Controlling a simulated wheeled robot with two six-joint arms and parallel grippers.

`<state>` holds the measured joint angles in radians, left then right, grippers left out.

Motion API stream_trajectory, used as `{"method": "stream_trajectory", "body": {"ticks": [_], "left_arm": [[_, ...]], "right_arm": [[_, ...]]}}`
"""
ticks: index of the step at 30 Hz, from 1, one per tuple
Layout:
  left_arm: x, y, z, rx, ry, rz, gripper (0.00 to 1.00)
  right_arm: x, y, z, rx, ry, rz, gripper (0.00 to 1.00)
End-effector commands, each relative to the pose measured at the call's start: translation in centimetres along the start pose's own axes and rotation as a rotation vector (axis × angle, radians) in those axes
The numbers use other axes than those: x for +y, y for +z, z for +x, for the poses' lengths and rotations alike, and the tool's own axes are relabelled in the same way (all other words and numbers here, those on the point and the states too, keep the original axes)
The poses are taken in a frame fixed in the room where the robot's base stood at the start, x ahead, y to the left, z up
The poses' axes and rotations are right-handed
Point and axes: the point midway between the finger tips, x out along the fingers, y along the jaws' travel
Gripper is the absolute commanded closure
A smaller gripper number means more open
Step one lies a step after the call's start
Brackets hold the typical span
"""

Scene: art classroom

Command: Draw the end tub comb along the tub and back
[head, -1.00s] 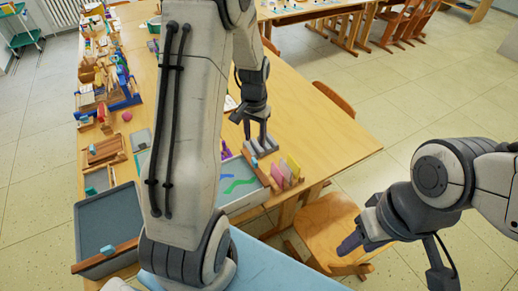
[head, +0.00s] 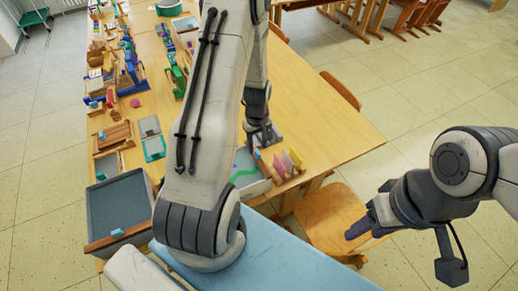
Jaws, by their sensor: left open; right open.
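A grey tub (head: 121,198) stands at the left in the head view, with a wooden comb bar across its near end. The bar carries a blue knob (head: 118,233). A second tub with a green streak (head: 244,173) is in the middle, mostly hidden by my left arm. A small blue knob (head: 257,155) shows by its right end. My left gripper (head: 264,137) is open, low over the table beyond that end, beside a grey toothed piece; contact is unclear.
A wooden chair (head: 330,218) is by the table's right side. Wooden trays and small tools crowd the table's left. The wooden table's right part (head: 325,130) is clear.

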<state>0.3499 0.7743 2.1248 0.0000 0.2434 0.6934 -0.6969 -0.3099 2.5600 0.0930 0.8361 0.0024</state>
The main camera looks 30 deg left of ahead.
Motion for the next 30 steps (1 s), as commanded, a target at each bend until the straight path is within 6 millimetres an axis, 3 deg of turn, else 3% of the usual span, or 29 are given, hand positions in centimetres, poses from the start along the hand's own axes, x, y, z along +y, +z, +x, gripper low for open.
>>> {"method": "stream_trajectory", "body": {"ticks": [7, 18, 19, 22, 23, 30], "left_arm": [[0.0, 0.1, 2.8, -0.001, -0.001, 0.002, 0.53], [0.2, 0.1, 3.5, 0.001, 0.001, 0.004, 0.53], [0.2, 0.1, 3.5, 0.001, 0.001, 0.004, 0.56], [0.2, 0.1, 3.4, 0.001, 0.001, 0.005, 0.95], [0.2, 0.1, 3.4, 0.001, 0.001, 0.005, 1.0], [0.2, 0.1, 3.4, 0.001, 0.001, 0.005, 1.0]], "right_arm": [[-0.1, 0.0, -0.7, 0.0, 0.0, 0.0, 0.5], [-0.1, 0.0, -0.7, 0.0, 0.0, 0.0, 0.5], [-0.1, 0.0, -0.7, 0.0, 0.0, 0.0, 0.5], [-0.1, 0.0, -0.7, 0.0, 0.0, 0.0, 0.5], [-0.1, 0.0, -0.7, 0.0, 0.0, 0.0, 0.5], [-0.1, 0.0, -0.7, 0.0, 0.0, 0.0, 0.5]]}}
